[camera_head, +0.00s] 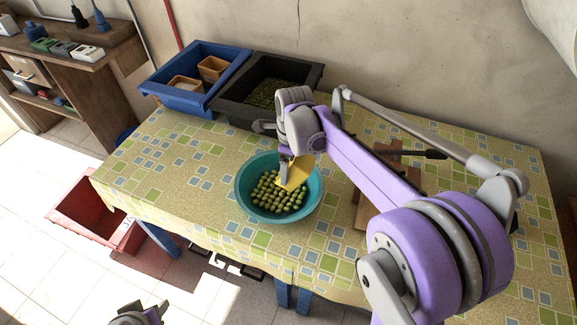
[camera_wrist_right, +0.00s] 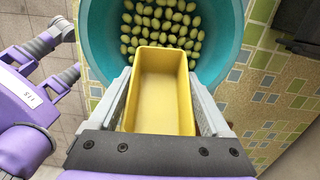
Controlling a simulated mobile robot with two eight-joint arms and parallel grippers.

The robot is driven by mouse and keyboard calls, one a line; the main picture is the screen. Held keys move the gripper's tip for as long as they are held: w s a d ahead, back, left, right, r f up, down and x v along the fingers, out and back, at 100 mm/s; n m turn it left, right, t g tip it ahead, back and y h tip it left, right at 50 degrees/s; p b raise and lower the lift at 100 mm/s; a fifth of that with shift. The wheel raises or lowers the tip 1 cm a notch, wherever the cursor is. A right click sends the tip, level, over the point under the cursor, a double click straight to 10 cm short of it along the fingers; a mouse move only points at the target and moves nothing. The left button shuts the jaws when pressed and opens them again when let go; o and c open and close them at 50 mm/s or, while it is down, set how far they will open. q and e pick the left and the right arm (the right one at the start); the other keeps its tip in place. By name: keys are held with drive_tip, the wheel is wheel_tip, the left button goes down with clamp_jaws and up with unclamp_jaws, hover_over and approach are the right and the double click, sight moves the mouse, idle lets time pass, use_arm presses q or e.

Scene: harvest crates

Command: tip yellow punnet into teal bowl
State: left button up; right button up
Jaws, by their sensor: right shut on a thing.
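The teal bowl (camera_head: 241,184) stands on the table and holds many green, olive-like fruits (camera_head: 278,198). My right gripper (camera_head: 288,170) is shut on the yellow punnet (camera_head: 296,173) and holds it over the bowl, tilted. In the right wrist view the yellow punnet (camera_wrist_right: 162,88) sits between both fingers, and its inside looks empty. The teal bowl (camera_wrist_right: 100,35) with the fruits (camera_wrist_right: 160,22) lies beyond it. A part of my left arm (camera_head: 140,315) shows at the bottom edge; its fingers cannot be made out.
A blue crate (camera_head: 150,88) with small tan punnets (camera_head: 212,67) and a black crate (camera_head: 232,110) stand at the table's back. A wooden board (camera_head: 365,213) lies right of the bowl, partly hidden by my arm. A red crate (camera_head: 72,212) is on the floor.

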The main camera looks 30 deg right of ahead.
use_arm(q)
drive_tip(key=r+p, duration=0.1)
drive_tip(key=w+r+p, duration=0.1)
drive_tip(key=r, duration=0.1)
drive_tip(key=shift+w+r, duration=0.2)
drive_tip(key=shift+r, duration=0.05)
use_arm(e)
wheel_tip(320, 180, up, 5)
drive_tip(key=shift+f, duration=0.1)
use_arm(q)
drive_tip(key=shift+s, duration=0.1)
